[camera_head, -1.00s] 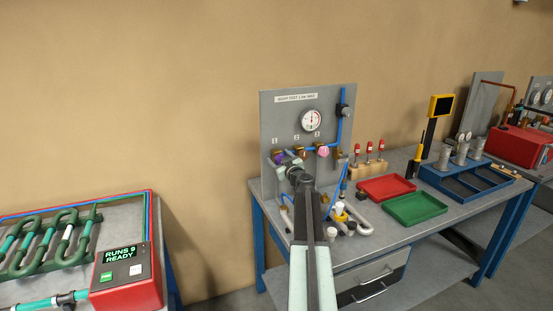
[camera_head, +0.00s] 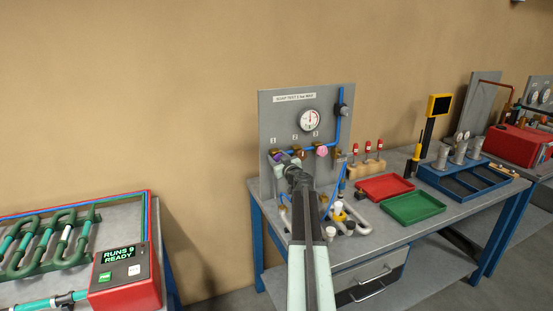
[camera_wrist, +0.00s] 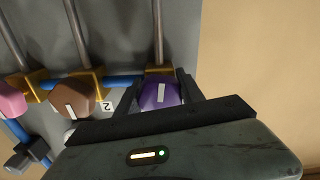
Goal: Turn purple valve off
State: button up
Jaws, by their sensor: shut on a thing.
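The purple valve (camera_wrist: 158,96) is a faceted knob with a white mark, on a brass fitting of the blue pipe. In the wrist view it sits between the two dark fingers of my gripper (camera_wrist: 161,88), which are shut on it. The white mark runs nearly along the finger direction. In the head view my gripper (camera_head: 281,161) is at the left end of the grey panel (camera_head: 270,112) and mostly hides the purple valve.
A brown knob (camera_wrist: 72,96) is beside the purple one, with a pink knob (camera_wrist: 10,100) beyond it. A gauge (camera_head: 309,120) is above. A red tray (camera_head: 384,188) and a green tray (camera_head: 414,208) lie on the bench to the right.

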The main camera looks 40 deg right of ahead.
jog(key=m, duration=1.2)
jog(key=shift+m, duration=0.3)
jog(key=shift+c, duration=0.2)
jog(key=shift+o, duration=0.2)
jog(key=m, duration=0.4)
jog(key=shift+m, duration=0.3)
jog(key=m, duration=0.4)
jog(key=shift+m, duration=0.3)
jog(key=m, duration=0.9)
jog(key=shift+m, duration=1.8)
